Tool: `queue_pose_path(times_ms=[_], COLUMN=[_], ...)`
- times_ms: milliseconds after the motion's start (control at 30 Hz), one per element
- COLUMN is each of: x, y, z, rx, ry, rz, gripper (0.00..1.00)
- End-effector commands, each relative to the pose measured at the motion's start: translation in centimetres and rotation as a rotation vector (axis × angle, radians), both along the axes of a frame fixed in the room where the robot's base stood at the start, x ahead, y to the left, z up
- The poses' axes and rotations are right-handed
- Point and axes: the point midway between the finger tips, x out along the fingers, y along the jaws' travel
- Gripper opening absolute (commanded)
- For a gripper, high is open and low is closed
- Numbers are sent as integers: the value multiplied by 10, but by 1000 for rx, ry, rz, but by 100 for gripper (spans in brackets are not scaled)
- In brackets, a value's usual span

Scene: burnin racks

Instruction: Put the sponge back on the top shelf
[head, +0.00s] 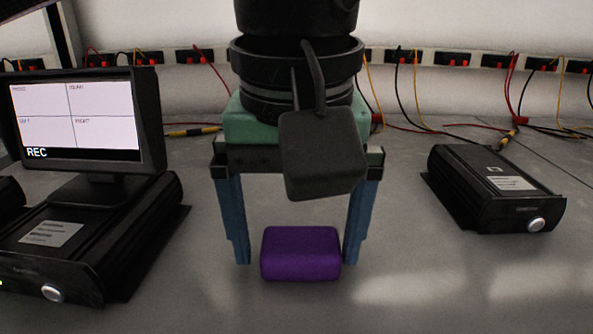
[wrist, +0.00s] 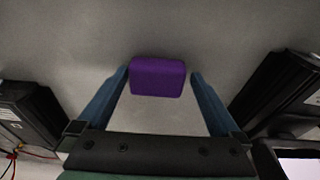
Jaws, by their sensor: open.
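The sponge (head: 300,254) is a purple rounded block lying on the grey surface. It also shows in the wrist view (wrist: 157,77), upper middle, between the two finger tips. My gripper (head: 298,262) points down over it with blue fingers spread wide, one on each side of the sponge. There is a gap between each finger and the sponge, and nothing is held. In the wrist view my gripper (wrist: 158,75) also shows open. Whether the fingertips touch the surface is hard to tell. No top shelf can be made out in either view.
A black box with a monitor (head: 80,120) on it stands at the left. Another black box (head: 495,188) with a silver knob stands at the right. Sockets with red, yellow and black cables (head: 405,95) run along the back. The grey surface around the sponge is clear.

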Motion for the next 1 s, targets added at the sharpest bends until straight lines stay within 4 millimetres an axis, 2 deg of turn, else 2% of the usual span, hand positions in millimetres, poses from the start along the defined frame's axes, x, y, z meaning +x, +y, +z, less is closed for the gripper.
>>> queue_pose_path(times_ms=[400, 600, 1000], x=[-6, -9, -11], y=[0, 0, 0], z=[53, 71, 78], rx=[-1, -1, 0], ry=[0, -1, 0], rz=[0, 0, 0], gripper=[100, 100, 100])
